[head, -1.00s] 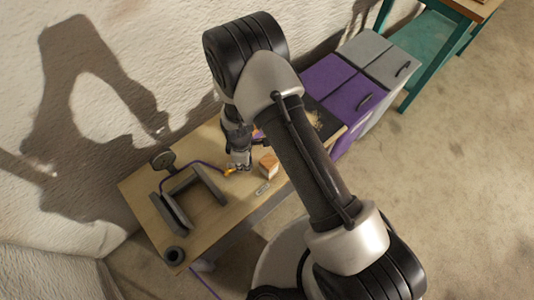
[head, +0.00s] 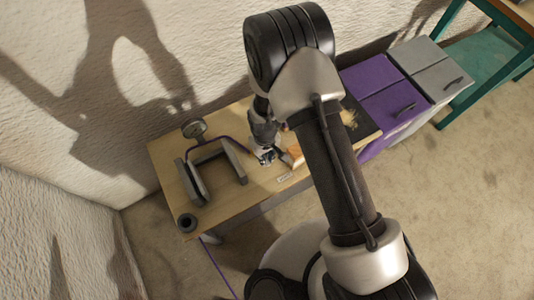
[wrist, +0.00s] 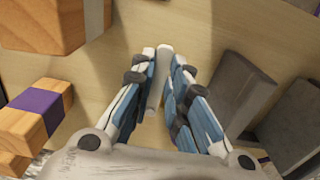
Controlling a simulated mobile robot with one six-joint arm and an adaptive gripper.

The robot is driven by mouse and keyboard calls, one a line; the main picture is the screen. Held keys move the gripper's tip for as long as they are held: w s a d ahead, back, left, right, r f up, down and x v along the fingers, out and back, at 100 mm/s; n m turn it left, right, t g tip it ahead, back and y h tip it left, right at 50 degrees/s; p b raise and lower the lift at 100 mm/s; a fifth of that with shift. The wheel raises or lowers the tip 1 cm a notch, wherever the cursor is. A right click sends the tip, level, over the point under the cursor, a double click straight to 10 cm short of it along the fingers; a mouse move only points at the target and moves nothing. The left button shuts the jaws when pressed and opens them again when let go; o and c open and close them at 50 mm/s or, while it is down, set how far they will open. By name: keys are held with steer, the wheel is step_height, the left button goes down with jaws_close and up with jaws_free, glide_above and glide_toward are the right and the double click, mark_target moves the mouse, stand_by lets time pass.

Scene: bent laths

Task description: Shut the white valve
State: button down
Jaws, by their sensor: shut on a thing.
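My gripper (head: 265,158) is low over the wooden workbench, beside a wooden block. In the wrist view, my gripper (wrist: 163,85) has its blue-grey fingers closed around a pale grey-white bar (wrist: 159,72). The bar looks like the white valve's lever. The valve's body is hidden under the fingers, and I cannot tell how far the lever is turned.
A grey frame (head: 233,160) stands left of my gripper; grey blocks (wrist: 240,100) show close by in the wrist view. Wooden blocks (wrist: 45,20) lie on its other side. A round gauge-like disc (head: 195,128) and dark ring (head: 187,222) are farther left. Purple cabinet (head: 395,105) stands right.

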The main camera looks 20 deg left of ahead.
steer(key=shift+a+m, duration=0.1)
steer(key=shift+m, duration=0.2)
steer(key=c, duration=1.6)
jaws_free()
steer(key=shift+s, duration=0.1)
steer(key=shift+o, duration=0.2)
steer(key=shift+r, duration=0.1)
step_height(320, 180, up, 12)
